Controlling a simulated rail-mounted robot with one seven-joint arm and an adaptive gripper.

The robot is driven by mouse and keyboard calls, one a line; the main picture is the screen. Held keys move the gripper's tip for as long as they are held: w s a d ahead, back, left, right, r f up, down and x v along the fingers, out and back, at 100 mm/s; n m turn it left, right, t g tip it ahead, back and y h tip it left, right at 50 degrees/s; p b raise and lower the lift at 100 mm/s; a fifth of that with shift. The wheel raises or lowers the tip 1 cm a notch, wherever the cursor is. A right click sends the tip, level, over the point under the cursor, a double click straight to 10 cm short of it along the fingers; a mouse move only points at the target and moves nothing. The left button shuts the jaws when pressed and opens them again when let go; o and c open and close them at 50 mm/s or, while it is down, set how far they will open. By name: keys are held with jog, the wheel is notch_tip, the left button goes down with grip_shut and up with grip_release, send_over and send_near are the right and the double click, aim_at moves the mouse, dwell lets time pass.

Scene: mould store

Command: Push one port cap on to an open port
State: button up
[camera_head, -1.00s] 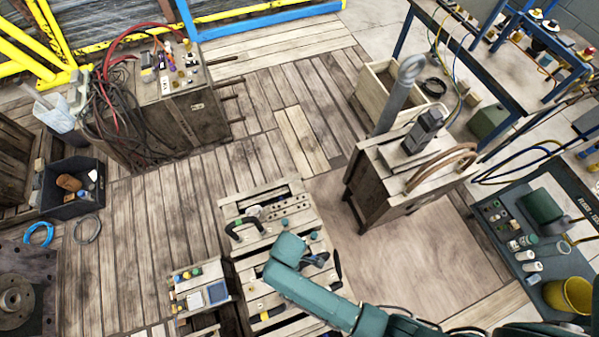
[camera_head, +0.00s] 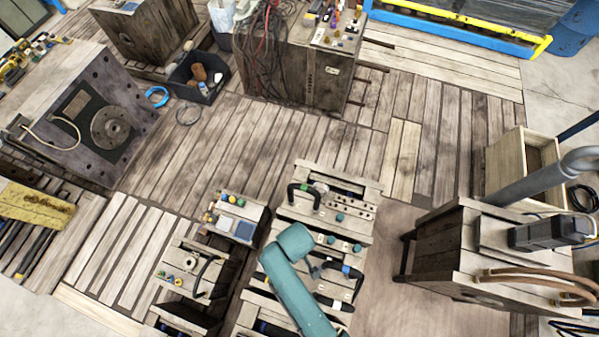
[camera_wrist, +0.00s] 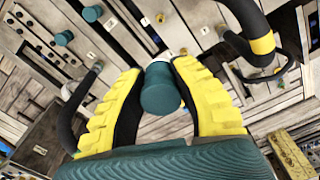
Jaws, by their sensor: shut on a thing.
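A teal port cap (camera_wrist: 160,90) is between the yellow ribbed fingers of my gripper (camera_wrist: 158,68) in the wrist view; my gripper is shut on it. It is over a wooden panel whose slats carry small brass-coloured fittings (camera_wrist: 160,18) and number labels. Two more teal caps (camera_wrist: 91,14) (camera_wrist: 63,38) sit on the panel at upper left. I cannot tell whether the held cap touches a port; its far end is hidden. In the head view, the panel (camera_head: 290,212) is at lower centre, and my arm covers part of it. Small teal caps (camera_head: 340,217) show on it.
Black curved hoses (camera_wrist: 75,105) flank my gripper in the wrist view, with a yellow-banded one (camera_wrist: 263,43) at right. In the head view, a small case with a blue panel (camera_head: 245,229) stands left of the panel. A wooden cabinet (camera_head: 435,247) stands right.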

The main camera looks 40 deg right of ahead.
notch_tip(320, 180, down, 22)
jog(key=b, duration=1.5)
jog(key=shift+r, duration=0.1)
jog(key=shift+f, duration=0.5)
jog(key=shift+f, duration=0.35)
dwell(0.5)
jog(key=shift+f+b, duration=0.35)
jog(key=shift+b, duration=0.1)
jog(key=shift+f+b, duration=0.4)
jog(key=shift+f, duration=0.4)
dwell(1.4)
jog(key=o, duration=0.9)
jog(key=shift+o, duration=0.2)
notch_tip(320, 180, up, 12)
